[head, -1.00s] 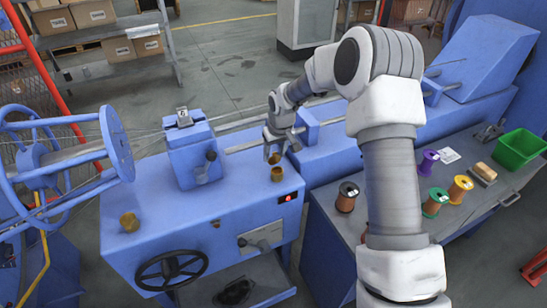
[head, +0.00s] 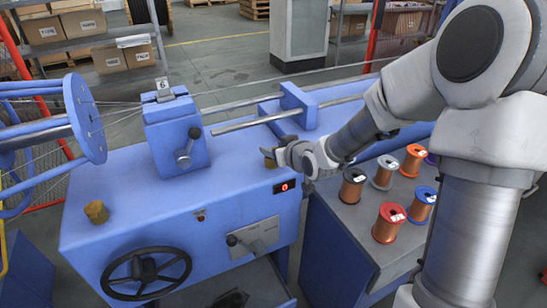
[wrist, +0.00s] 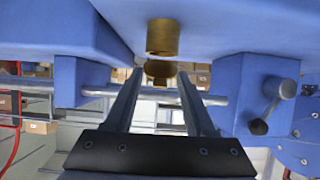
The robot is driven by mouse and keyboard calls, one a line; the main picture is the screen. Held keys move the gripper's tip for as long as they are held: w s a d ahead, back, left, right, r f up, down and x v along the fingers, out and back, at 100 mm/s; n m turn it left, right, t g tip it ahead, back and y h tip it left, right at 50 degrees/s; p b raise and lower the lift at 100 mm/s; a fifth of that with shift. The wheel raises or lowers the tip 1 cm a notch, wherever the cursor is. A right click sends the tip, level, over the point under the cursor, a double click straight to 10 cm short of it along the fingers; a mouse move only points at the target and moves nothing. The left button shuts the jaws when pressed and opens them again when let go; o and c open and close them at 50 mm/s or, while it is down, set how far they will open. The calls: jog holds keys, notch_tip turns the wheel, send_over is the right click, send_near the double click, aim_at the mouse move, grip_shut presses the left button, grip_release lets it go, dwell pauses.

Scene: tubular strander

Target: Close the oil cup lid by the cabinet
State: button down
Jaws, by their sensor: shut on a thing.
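The brass oil cup (head: 268,162) by the cabinet stands on the right part of the blue machine top. My gripper (head: 281,154) is right at it, coming in from the right and partly covering it. In the wrist view, which is upside down, the cup (wrist: 163,36) hangs from the blue surface. Its brass lid (wrist: 160,71) shows just beyond the cup's rim, between the tips of my gripper (wrist: 160,76). The fingers are shut on the lid. I cannot tell whether lid and rim touch.
Another brass cup (head: 96,212) stands at the machine's left. A blue block with a lever (head: 178,135) and a steel rod (head: 245,124) are close by. The cabinet (head: 345,245) on the right carries several wire spools (head: 388,222).

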jog(key=f+t+b, duration=0.1)
jog(key=b, duration=0.2)
jog(key=f+t+y+b, duration=0.1)
jog(key=b, duration=0.2)
jog(key=shift+s+d+t, duration=0.15)
jog(key=shift+s+t, duration=0.2)
jog(key=shift+t, duration=0.05)
jog(key=t+b, duration=0.1)
jog(key=b, duration=0.2)
jog(key=shift+f+y, duration=0.1)
jog(key=shift+y, duration=0.2)
jog(key=shift+s+b, duration=0.1)
jog(key=shift+b, duration=0.35)
jog(key=shift+c, duration=1.2)
grip_release()
jog(key=shift+s+d, duration=0.1)
jog(key=shift+s, duration=0.05)
